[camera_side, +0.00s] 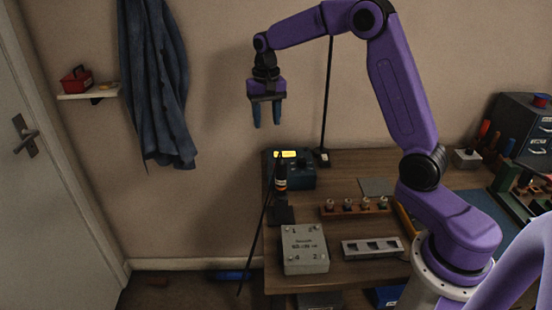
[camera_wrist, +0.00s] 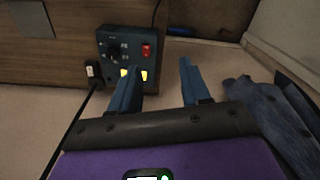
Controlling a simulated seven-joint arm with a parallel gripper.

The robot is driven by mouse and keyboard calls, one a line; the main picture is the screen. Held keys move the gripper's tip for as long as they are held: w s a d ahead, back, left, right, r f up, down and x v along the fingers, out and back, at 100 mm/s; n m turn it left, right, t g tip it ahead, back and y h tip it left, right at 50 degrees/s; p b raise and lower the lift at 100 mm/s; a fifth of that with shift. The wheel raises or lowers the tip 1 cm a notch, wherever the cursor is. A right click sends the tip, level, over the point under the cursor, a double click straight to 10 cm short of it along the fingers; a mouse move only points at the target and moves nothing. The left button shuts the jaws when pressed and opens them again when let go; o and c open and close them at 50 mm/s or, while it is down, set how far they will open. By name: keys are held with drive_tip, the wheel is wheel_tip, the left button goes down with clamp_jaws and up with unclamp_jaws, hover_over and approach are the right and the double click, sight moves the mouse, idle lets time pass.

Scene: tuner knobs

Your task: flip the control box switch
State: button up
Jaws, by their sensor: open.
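A dark blue box with controls on its face, likely the control box, stands at the back left of the workbench in the side view (camera_side: 301,172). In the wrist view (camera_wrist: 113,48) its face carries a dark dial, a red control (camera_wrist: 147,50) and two lit yellow patches low down. I cannot tell which part is the switch. My gripper (camera_side: 266,124) hangs in the air above and left of the box, fingers down, apart from it. In the wrist view its two blue fingers (camera_wrist: 160,66) are spread with nothing between them; the left finger partly covers the box's lower edge.
A blue coat (camera_side: 158,85) hangs left of my gripper.

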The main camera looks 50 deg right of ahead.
drive_tip(key=w+d+f+m, duration=0.2)
drive_tip(key=w+d+m, duration=0.1)
drive_tip(key=d, duration=0.4)
wheel_tip(320, 180, down, 17)
drive_tip(key=shift+d+r, duration=0.1)
drive_tip(key=shift+d, duration=0.05)
